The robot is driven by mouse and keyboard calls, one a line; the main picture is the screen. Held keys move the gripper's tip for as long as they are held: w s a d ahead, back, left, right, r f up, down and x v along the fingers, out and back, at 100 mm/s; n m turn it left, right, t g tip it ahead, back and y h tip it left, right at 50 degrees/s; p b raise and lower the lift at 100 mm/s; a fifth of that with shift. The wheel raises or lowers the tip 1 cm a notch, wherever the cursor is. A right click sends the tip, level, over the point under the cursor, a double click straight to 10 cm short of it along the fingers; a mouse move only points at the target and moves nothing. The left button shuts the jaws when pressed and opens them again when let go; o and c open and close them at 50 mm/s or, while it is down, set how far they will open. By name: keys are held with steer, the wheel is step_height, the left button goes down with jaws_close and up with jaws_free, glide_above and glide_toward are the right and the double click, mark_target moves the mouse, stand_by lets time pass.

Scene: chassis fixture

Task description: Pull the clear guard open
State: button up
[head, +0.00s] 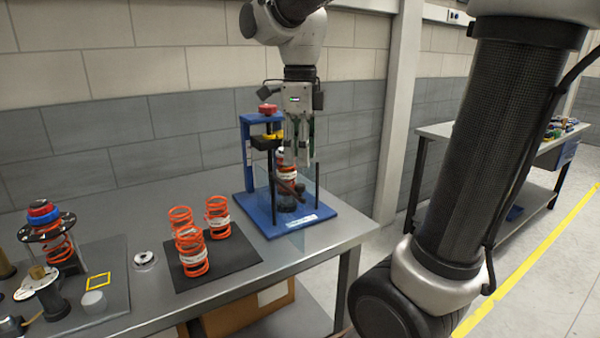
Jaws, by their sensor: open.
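The blue press fixture (246,150) stands on the right end of the workbench, with a blue base plate, black posts, and a red knob on top. An orange spring (287,203) with a white label stands inside it. My gripper (302,162) points down at the fixture's front right, fingers open, overlapping the guard area. I cannot tell whether it touches the guard.
Several orange springs (190,250) stand on a black mat (240,256) left of the fixture. A spring strut assembly (45,225) and small parts are at the far left. A wall is behind; a second bench (440,131) stands at right.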

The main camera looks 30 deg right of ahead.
step_height(320, 180, up, 5)
steer(key=shift+r, duration=0.1)
stand_by(0.6)
step_height(320, 180, down, 3)
steer(key=n, duration=0.6)
steer(key=n+t, duration=0.1)
steer(key=n, duration=0.6)
steer(key=shift+w, duration=0.15)
steer(key=s+d+f+n+t, duration=0.1)
steer(key=s+d+f+n, duration=0.2)
steer(key=s+n, duration=0.3)
steer(key=s+d+f+n+t, duration=0.2)
steer(key=s+d+f+n, duration=0.1)
steer(key=s+n, duration=0.3)
steer(key=shift+s+f+n, duration=0.2)
steer(key=shift+f+n, duration=0.1)
steer(key=shift+n, duration=0.4)
